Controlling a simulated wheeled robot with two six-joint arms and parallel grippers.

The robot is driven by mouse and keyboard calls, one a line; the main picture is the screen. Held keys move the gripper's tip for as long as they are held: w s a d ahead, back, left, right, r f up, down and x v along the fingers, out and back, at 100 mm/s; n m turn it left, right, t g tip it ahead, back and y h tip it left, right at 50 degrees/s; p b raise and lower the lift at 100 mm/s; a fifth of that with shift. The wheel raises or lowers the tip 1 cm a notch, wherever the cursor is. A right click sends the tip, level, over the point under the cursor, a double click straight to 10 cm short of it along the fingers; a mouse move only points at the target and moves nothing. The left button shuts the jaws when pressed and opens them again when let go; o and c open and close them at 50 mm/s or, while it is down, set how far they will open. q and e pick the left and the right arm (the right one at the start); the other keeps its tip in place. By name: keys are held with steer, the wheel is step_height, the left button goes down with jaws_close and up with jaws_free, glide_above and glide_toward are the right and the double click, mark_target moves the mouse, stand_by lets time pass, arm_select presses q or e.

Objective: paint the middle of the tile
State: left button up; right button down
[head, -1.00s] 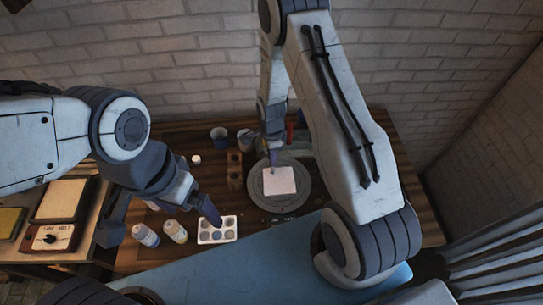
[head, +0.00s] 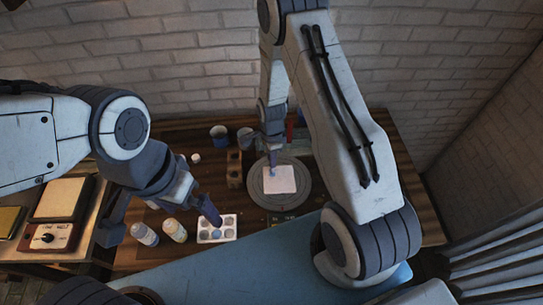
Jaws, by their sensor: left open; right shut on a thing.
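The pale square tile (head: 281,184) lies on a round grey turntable (head: 302,198) on the wooden table. My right gripper (head: 272,160) points down over the tile's upper left part. It is shut on a small thin tool, mostly hidden by the fingers. A small blue spot (head: 272,173) shows under it at the tile's upper left; I cannot tell whether it is the tool's tip or paint on the tile. My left gripper (head: 209,212) is open over the white paint palette (head: 232,236), which has several wells, some with bluish or grey colour.
Two paint bottles (head: 175,231) stand left of the palette. A wooden block with holes (head: 234,170) and a blue cup (head: 219,134) stand left of and behind the turntable. A box with a knob (head: 48,238) is at the far left. A brick wall closes the back.

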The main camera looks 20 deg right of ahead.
steer(key=s, duration=0.5)
steer(key=shift+s+a, duration=0.1)
steer(key=shift+s, duration=0.2)
stand_by(0.5)
steer(key=shift+w+d+b, duration=0.15)
steer(key=shift+w+d, duration=0.15)
steer(key=shift+w, duration=0.65)
steer(key=shift+w+d+b, duration=0.1)
steer(key=shift+w+d, duration=0.15)
steer(key=shift+w, duration=0.65)
steer(key=shift+w+d+b, duration=0.15)
steer(key=shift+w+d, duration=0.15)
steer(key=shift+w, duration=0.65)
steer(key=shift+s+d, duration=0.1)
steer(key=shift+d, duration=0.55)
steer(key=shift+s, duration=0.1)
